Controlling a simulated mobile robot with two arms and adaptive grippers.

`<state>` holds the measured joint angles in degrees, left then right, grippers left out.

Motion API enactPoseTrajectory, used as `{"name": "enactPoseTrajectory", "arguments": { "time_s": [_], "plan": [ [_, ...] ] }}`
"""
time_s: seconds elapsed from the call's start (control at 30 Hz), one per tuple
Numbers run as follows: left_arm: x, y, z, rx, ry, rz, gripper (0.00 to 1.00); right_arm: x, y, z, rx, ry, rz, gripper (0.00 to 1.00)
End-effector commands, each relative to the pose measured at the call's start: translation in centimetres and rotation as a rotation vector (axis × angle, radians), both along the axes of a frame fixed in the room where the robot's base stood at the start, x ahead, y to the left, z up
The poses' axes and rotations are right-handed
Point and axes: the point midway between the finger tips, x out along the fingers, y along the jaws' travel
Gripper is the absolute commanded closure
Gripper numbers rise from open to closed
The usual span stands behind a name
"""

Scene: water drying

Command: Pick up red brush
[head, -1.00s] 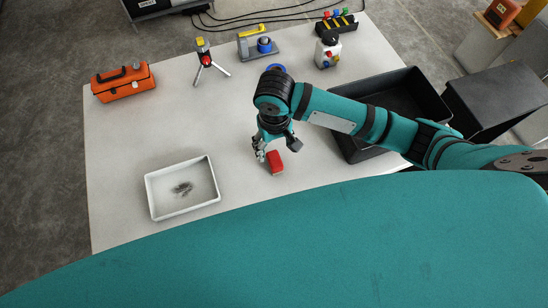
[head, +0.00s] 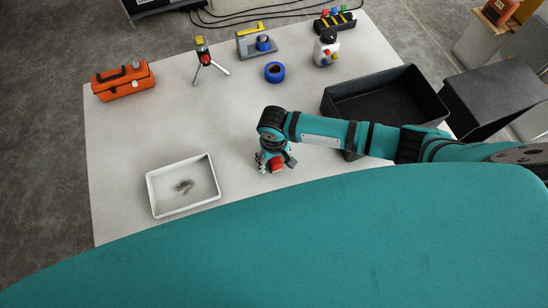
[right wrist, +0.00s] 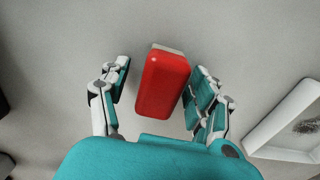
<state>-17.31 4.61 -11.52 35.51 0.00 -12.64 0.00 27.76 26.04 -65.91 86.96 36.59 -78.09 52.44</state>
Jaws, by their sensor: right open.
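The red brush (head: 277,165) lies on the white table, partly hidden by my right gripper in the head view. In the right wrist view the brush (right wrist: 163,84) is a red block with a pale strip along its far end. My right gripper (head: 275,165) is directly over it. In the right wrist view the open fingers of the right gripper (right wrist: 160,92) stand on either side of the brush. The right finger is very close to it, and a gap shows at the left finger. My left gripper is not in view.
A white tray (head: 150,191) with a dark patch inside stands left of the gripper. A black bin (head: 431,84) is at the right. A blue tape roll (head: 274,72), an orange toolbox (head: 124,82) and a small tripod (head: 204,62) stand farther back. The table between is clear.

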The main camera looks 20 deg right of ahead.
Motion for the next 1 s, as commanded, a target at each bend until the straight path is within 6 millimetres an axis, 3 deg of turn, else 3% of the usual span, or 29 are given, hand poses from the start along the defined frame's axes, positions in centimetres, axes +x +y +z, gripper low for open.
{"name": "enactPoseTrajectory", "arguments": {
  "time_s": [0.17, 0.63, 1.0],
  "plan": [
    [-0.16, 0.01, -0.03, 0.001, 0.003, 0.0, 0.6, -0.01, 0.01, 0.01, 0.0, 0.0, 0.0, 0.39],
    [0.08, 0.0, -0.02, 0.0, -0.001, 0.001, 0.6, 0.0, -0.01, 0.05, 0.0, 0.0, 0.0, 0.99],
    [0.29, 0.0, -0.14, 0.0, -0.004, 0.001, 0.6, 0.05, 0.02, 0.57, 0.002, -0.001, 0.0, 0.99]
  ]
}}
